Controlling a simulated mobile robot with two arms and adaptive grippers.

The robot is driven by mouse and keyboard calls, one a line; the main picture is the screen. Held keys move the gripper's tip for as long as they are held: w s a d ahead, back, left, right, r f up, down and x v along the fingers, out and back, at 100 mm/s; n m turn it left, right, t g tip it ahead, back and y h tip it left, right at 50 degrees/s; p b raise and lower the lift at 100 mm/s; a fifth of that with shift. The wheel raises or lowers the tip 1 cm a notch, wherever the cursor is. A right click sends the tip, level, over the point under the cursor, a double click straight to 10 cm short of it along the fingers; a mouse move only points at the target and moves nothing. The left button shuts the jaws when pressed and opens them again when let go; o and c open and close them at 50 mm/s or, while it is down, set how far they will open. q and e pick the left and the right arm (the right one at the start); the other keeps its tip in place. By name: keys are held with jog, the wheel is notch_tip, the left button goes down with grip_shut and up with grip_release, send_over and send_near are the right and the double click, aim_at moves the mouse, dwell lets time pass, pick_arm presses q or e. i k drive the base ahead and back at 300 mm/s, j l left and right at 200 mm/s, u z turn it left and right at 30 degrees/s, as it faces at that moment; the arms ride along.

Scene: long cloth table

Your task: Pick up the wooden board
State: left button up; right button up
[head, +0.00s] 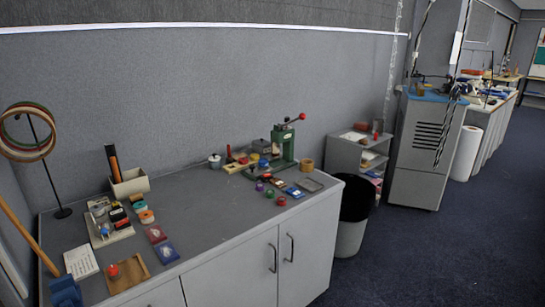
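A flat brown wooden board (133,281) lies near the front left edge of the grey-topped counter (205,222). It may be a shallow tray; its rim is too small to make out. A small red-topped object (113,271) sits at its left side, on it or overlapping it. A second, smaller pale wooden piece (236,167) lies further back, left of a green press (284,145). Neither of my grippers shows in the head view.
A white card (81,262), a blue object (65,291) and blue and red packets (166,252) lie around the board. A stand with rings (28,132) rises at the left. The counter's middle is mostly clear. A black-lined bin (352,222) stands right of the cabinet.

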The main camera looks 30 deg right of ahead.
aim_at(236, 158)
jog(key=i+l+z, duration=0.35)
jog(key=l, duration=0.2)
jog(key=i+l+z, duration=0.4)
jog(key=l, duration=0.1)
